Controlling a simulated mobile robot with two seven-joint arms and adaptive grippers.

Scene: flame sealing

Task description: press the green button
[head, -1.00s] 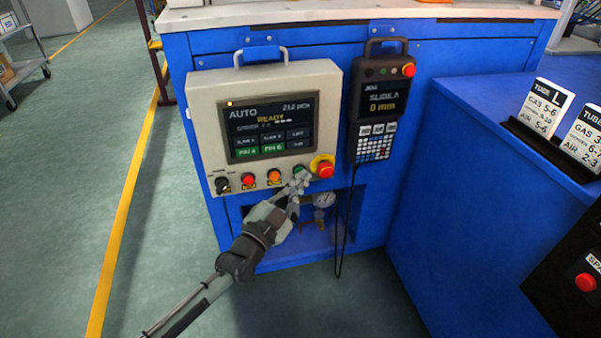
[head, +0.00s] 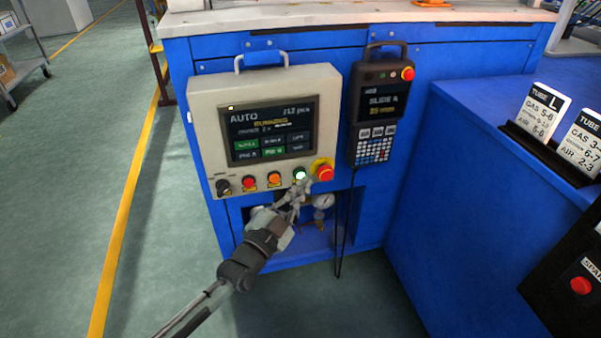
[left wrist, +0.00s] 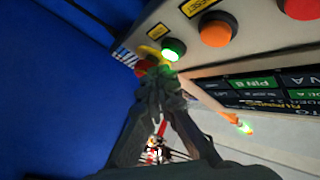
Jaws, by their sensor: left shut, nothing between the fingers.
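The green button (head: 299,174) is on the lower right of the beige control panel (head: 330,110) and glows bright. It also glows in the left wrist view (left wrist: 173,50). My left gripper (head: 301,187) is shut and empty, with its fingertips just below the green button in the head view. In the left wrist view the closed fingertips (left wrist: 152,72) are close to the button; whether they touch it I cannot tell. The panel screen (head: 272,130) reads AUTO with a yellow status line that looks like "RUNNING". My right gripper is not in view.
A red emergency stop (head: 324,173) in a yellow ring sits right beside the green button. Orange (head: 274,179) and red (head: 249,182) buttons and a black knob (head: 223,186) lie to its left. A pendant (head: 381,100) hangs at right; a gauge (head: 323,200) sits below.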

